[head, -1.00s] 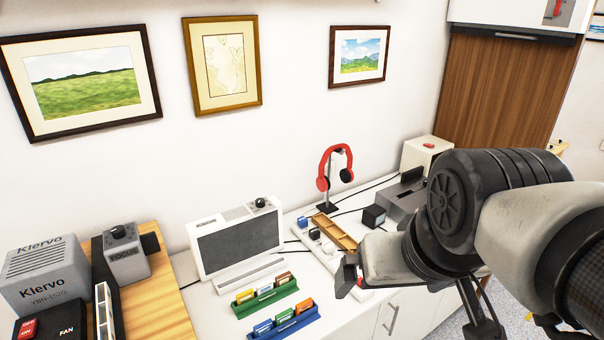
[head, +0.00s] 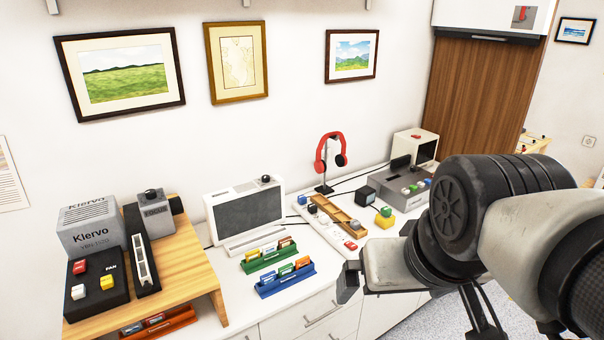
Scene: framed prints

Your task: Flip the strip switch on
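A long white power strip (head: 336,240) lies on the white counter, running from near the headphone stand toward the front edge. A small red switch (head: 350,246) shows at its near end; it is too small to tell which way it is set. Dark plugs sit at its far end. My gripper (head: 349,283) is in front of the counter, below the strip's near end in the picture and apart from the switch. Its dark fingers are seen edge-on, so their opening is hidden. I see nothing held in it.
Red headphones (head: 330,152) hang behind. A yellow block (head: 384,219) and grey box (head: 402,190) stand to the right.

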